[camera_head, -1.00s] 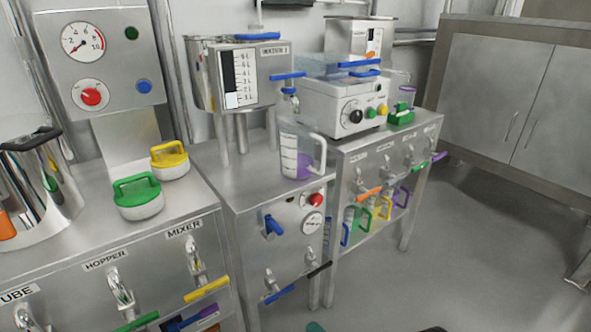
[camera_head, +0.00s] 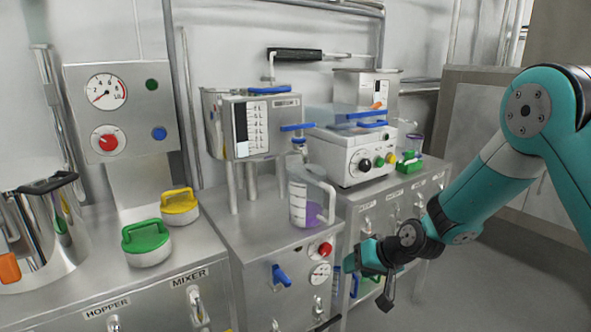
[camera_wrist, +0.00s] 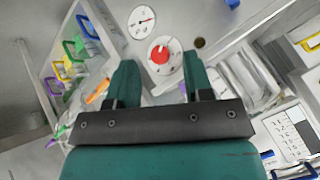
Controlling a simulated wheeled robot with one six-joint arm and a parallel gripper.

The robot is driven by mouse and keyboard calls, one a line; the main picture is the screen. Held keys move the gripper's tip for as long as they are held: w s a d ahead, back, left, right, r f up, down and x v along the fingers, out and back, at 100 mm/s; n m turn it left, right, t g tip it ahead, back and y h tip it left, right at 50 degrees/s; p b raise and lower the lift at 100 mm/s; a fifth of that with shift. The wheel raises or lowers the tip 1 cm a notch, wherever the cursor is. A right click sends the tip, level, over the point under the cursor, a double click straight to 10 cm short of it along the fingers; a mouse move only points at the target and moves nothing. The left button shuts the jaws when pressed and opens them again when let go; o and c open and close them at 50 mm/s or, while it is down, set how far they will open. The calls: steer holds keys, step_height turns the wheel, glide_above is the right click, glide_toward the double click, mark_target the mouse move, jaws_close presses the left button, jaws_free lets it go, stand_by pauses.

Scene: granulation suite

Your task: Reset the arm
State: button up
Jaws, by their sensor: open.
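My teal arm reaches in from the right in the head view, with my gripper (camera_head: 368,266) in front of the bench cabinets, close to the front panel with the red knob (camera_head: 325,249). In the wrist view my gripper (camera_wrist: 158,85) shows two teal fingers spread apart, with nothing held between them. Beyond the fingertips are the red knob (camera_wrist: 160,54) and a round gauge (camera_wrist: 142,20). A clear jug (camera_head: 308,200) with purple liquid stands on the bench above and left of my gripper, apart from it.
Green-handled (camera_head: 146,243) and yellow-handled (camera_head: 179,207) lids lie on the left bench. A steel tank (camera_head: 240,125) and a white machine (camera_head: 350,155) stand behind. Grey floor (camera_head: 470,290) is open at right.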

steer(key=s+d+r+g+h, duration=0.1)
steer(key=s+d+r+h, duration=0.1)
steer(key=s+d+r, duration=0.45)
steer(key=s+d+r+g+h, duration=0.1)
steer(key=s+d+h, duration=0.15)
steer(key=s, duration=0.65)
steer(key=s+d+r+g+h, duration=0.1)
steer(key=s+d+r+h, duration=0.1)
steer(key=s+d+r, duration=0.45)
steer(key=s+a+r+n+g+y, duration=0.1)
steer(key=s+a+r+n+y, duration=0.15)
steer(key=s+a, duration=0.45)
steer(key=s+a+r+n+g+y, duration=0.25)
steer(key=s+a+n, duration=0.2)
steer(key=a, duration=0.45)
step_height(320, 180, up, 16)
steer(key=m+p, duration=0.1)
steer(key=p, duration=1.5)
steer(key=shift+w+d+t, duration=0.15)
steer(key=shift+d+t, duration=0.2)
steer(key=shift+h, duration=0.25)
